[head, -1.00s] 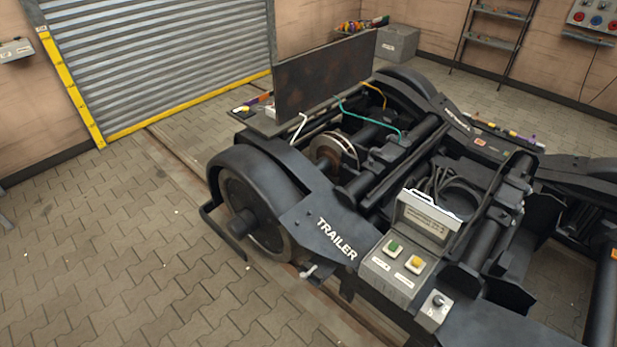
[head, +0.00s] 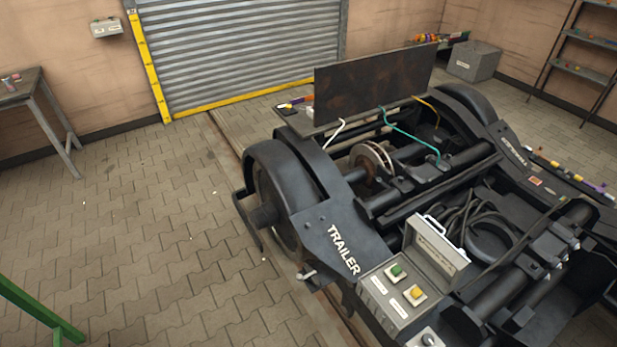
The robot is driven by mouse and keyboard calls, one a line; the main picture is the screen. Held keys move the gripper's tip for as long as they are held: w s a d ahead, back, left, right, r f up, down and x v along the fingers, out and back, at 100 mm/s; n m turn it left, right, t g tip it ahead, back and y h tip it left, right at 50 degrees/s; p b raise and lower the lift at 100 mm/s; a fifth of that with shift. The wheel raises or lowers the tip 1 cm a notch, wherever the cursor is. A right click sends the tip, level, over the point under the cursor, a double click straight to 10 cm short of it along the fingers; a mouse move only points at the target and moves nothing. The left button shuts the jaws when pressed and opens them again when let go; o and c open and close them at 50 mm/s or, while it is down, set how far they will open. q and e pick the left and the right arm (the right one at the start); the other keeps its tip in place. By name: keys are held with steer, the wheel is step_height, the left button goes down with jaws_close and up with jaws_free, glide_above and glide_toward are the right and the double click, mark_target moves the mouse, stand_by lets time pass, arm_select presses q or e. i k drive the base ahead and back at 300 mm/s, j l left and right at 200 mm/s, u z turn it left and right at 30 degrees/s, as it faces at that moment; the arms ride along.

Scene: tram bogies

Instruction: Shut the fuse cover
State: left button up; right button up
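A grey box (head: 388,303) with a green button (head: 397,271) and a yellow button (head: 416,292) sits on the near side of the trailer bogie in the head view. Its hinged lid (head: 436,246), with a label and a pale handle on its edge, stands raised at the back of the box. I take this lid to be the fuse cover, and it is open. Neither of my grippers shows in the head view.
The dark bogie (head: 315,226) marked TRAILER fills the right side. A dark upright panel (head: 372,82) stands on its far end. A table (head: 30,95) is at the left, a green bar (head: 40,312) at the lower left. Paved floor (head: 150,220) between is clear.

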mark_target(434, 256)
steer(key=i+l+u, duration=0.2)
steer(key=l, duration=0.6)
steer(key=l+u, duration=0.2)
steer(key=l, duration=0.6)
steer(key=l+u, duration=0.2)
steer(key=l, duration=0.65)
steer(key=k+l+u, duration=0.2)
steer(key=l, duration=0.6)
steer(key=l+u, duration=0.2)
steer(key=l, duration=0.65)
steer(key=i+l, duration=0.9)
steer(key=j+u, duration=0.05)
